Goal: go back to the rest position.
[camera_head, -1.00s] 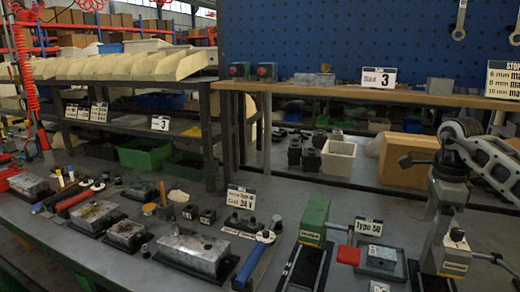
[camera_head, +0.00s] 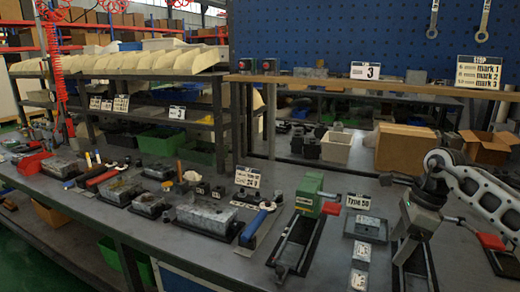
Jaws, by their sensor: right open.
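My right gripper (camera_head: 404,252) hangs at the end of my right arm, which comes in from the right edge. It points down over the front right part of the bench (camera_head: 330,180), above a dark fixture. Its jaws are open, and I see nothing held between them. The fingertips are small and dark, so their exact height above the fixture is hard to tell. My left gripper is not in view.
Left of my right gripper stand a green vise (camera_head: 307,192), a "Type 50" sign (camera_head: 358,202) and a dark tray (camera_head: 365,228). A red part (camera_head: 491,241) lies to the right. Metal blocks line the left bench. An open cardboard box (camera_head: 486,148) stands behind.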

